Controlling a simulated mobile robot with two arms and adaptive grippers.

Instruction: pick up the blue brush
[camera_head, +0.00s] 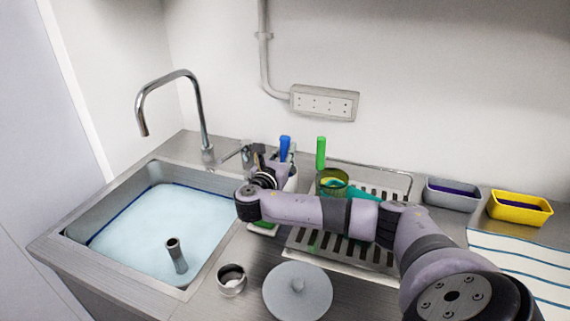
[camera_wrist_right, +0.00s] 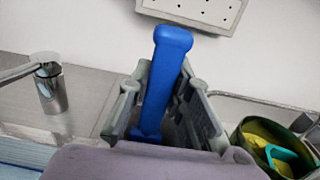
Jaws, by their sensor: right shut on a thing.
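The blue brush (camera_head: 285,147) stands upright behind the sink's right side, with its handle pointing up. My right gripper (camera_head: 270,166) is at the handle, below its top. In the right wrist view the blue handle (camera_wrist_right: 168,62) rises between the two grey fingers of the right gripper (camera_wrist_right: 160,105), which are shut on it. The brush's lower end is hidden behind the gripper and in a pale holder (camera_head: 291,181). My left gripper is not in view.
A green-handled brush (camera_head: 321,152) and a green container (camera_head: 331,180) stand to the right, by the drying rack (camera_head: 300,240). The faucet (camera_head: 196,105) and water-filled sink (camera_head: 75,205) are left. A grey lid (camera_head: 297,297) and metal cup (camera_head: 231,286) lie in front.

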